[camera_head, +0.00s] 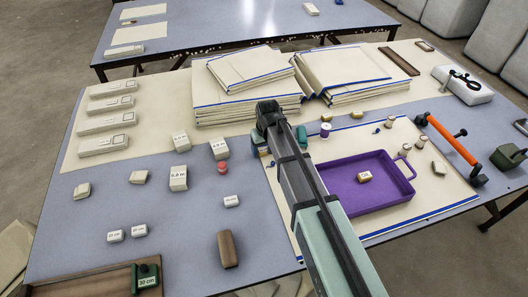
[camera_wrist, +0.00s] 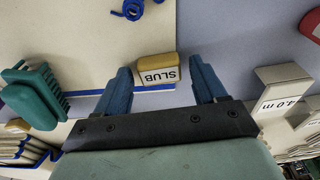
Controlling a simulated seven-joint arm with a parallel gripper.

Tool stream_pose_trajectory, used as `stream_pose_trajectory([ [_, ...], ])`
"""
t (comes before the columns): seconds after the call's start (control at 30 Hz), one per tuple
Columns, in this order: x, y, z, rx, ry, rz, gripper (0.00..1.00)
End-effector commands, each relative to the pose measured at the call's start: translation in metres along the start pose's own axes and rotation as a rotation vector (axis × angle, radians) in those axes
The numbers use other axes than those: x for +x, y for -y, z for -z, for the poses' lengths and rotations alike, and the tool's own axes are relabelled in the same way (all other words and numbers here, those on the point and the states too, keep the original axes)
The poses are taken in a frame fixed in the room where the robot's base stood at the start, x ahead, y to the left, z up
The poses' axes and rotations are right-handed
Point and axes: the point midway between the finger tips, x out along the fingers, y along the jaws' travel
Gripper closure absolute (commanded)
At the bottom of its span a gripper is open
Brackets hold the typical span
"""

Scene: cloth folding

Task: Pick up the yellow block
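A block with a yellow-tan top and a pale face marked SLUB (camera_wrist: 157,70) lies at the edge of a cream sheet in the wrist view. My gripper (camera_wrist: 160,78) is open, with one blue finger on each side of this block and a visible gap to each. In the head view my gripper (camera_head: 262,148) points down at the left edge of the cream sheet, and my arm hides most of what is under it. A pale block with a yellowish look (camera_head: 364,176) sits in the purple tray.
The purple tray (camera_head: 337,200) is right of my arm. A green brush-like object (camera_wrist: 35,93) is left of my gripper in the wrist view; a white 4.0 m block (camera_wrist: 283,88) is right. Folded cloth stacks (camera_head: 245,100) stand behind.

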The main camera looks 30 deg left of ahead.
Motion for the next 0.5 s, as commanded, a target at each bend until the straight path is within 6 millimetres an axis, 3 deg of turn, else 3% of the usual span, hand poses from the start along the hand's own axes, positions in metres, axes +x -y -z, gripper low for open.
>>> stream_pose_trajectory([
  [0.07,-0.0001,0.0,0.0,0.0,0.0,0.0,0.38],
  [0.5,-0.0001,0.0,-0.0001,0.0,0.0,0.0,0.8],
])
